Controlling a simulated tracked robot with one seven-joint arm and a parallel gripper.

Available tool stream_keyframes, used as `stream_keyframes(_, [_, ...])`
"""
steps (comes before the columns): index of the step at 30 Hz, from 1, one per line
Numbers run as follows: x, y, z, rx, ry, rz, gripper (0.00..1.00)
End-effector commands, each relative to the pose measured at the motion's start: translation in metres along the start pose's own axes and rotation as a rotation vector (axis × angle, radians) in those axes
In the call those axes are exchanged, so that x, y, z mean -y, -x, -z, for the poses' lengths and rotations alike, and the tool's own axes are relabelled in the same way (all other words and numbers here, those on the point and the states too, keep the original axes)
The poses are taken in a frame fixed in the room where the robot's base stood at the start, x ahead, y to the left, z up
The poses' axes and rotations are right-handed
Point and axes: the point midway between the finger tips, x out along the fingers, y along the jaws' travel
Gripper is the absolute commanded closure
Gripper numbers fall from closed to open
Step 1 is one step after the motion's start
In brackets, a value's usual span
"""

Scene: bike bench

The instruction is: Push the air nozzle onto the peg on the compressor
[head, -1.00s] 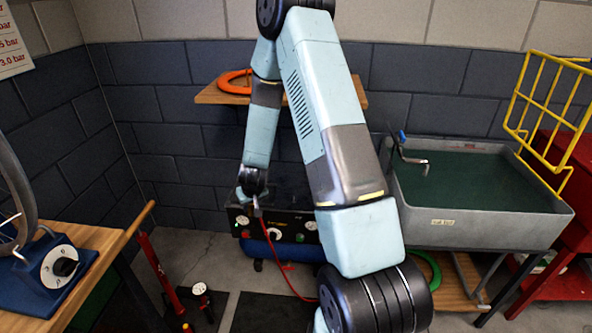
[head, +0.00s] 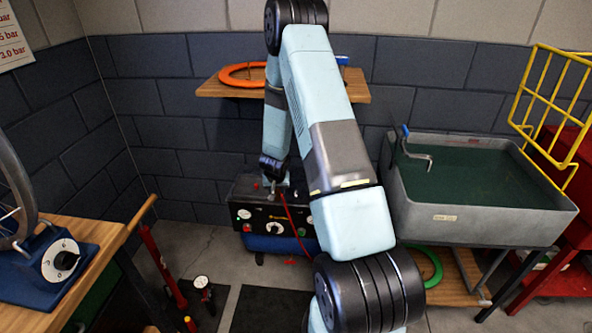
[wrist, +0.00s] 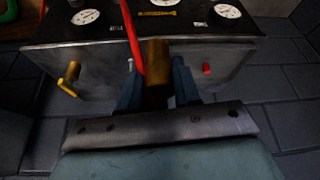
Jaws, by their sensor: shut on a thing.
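The compressor (head: 239,217) is a dark box with a gauge-covered front panel and a blue tank below. It also fills the upper part of the wrist view (wrist: 90,50). My gripper (head: 271,184) is at the compressor's upper edge, left of its middle. In the wrist view my gripper (wrist: 157,88) is shut on the air nozzle (wrist: 157,62), a brass-coloured cylinder standing between the fingers. A red hose (wrist: 132,40) runs beside it and shows in the head view (head: 287,212). I cannot make out the peg for certain; whether the nozzle touches it is unclear.
A yellow valve handle (wrist: 69,79) and a red knob (wrist: 207,68) stick out near the gripper. A wooden shelf (head: 225,92) with an orange ring hangs above. A grey sink (head: 480,220) stands right, a workbench (head: 92,235) left.

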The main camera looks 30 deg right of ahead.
Motion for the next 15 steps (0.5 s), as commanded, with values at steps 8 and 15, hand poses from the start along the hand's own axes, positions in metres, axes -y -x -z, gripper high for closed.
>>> stream_keyframes(8, [-0.050, -0.035, 0.058, 0.005, -0.208, -0.091, 1.00])
stream_keyframes(15, [-0.071, -0.043, 0.094, 0.010, -0.295, -0.128, 1.00])
